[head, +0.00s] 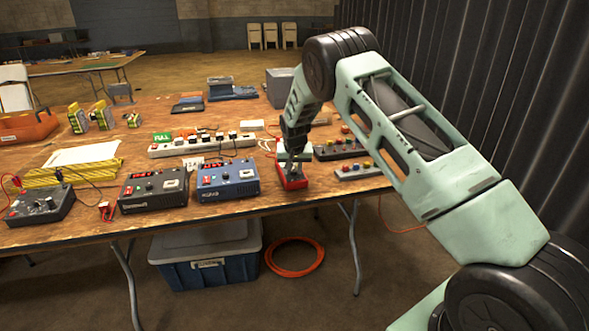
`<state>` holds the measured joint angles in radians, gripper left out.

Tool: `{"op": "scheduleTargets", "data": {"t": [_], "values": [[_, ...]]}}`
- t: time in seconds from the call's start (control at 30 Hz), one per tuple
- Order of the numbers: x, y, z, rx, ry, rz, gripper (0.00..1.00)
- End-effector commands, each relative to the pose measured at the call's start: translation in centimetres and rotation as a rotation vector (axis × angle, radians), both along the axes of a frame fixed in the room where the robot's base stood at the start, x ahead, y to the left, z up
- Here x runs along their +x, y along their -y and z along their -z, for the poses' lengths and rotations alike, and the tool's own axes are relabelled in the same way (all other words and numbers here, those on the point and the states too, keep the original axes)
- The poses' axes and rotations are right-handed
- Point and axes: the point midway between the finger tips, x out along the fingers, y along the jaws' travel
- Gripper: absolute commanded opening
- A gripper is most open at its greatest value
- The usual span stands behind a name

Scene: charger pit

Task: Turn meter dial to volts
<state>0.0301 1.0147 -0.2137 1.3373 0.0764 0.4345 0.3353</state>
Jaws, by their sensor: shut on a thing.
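A red-cased box, which looks like the meter (293,183), lies near the front edge of the wooden table, right of the blue unit. My gripper (294,164) points down onto its top face. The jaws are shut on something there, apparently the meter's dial. The dial itself is hidden by the gripper, so I cannot tell which setting it points to.
A blue charger (228,180) and a black charger (153,189) stand left of the meter. A power strip (202,145) lies behind. Grey blocks with coloured knobs (358,170) sit close on the right. A corrugated wall (520,100) borders the right side.

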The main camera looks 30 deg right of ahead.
Motion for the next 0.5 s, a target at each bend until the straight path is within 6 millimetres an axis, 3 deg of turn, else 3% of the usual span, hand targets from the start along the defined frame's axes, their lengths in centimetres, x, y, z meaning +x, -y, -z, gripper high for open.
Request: {"op": "scheduleTargets", "data": {"t": [0.5], "values": [[0.02, -0.06, 0.01, 0.000, -0.001, 0.034, 0.00]]}}
